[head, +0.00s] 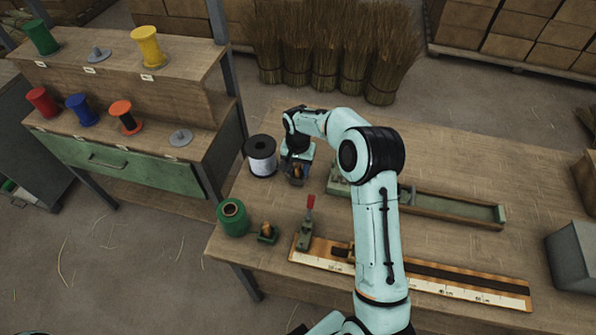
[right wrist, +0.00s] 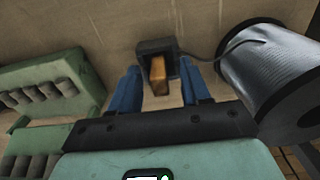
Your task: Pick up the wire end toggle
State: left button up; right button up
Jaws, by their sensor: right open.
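The wire end toggle is a small wooden peg (right wrist: 159,75) standing in a dark block (right wrist: 157,47), seen in the right wrist view. A thin wire runs from the block to the wire spool (right wrist: 268,65). My right gripper (right wrist: 162,98) is open, its blue fingers on either side of the peg with gaps showing; I see no grip on it. In the head view the right gripper (head: 297,168) points down over the table, just right of the spool (head: 261,157), and partly hides the toggle. My left gripper is out of view.
A green spool (head: 233,217) and a small green holder with a wooden piece (head: 267,233) stand at the table's left front. A red-handled clamp (head: 306,229) sits by the ruler board (head: 440,283). A long green trough (head: 450,208) lies to the right.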

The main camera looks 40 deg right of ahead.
grip_shut()
jog(key=shift+r, duration=0.1)
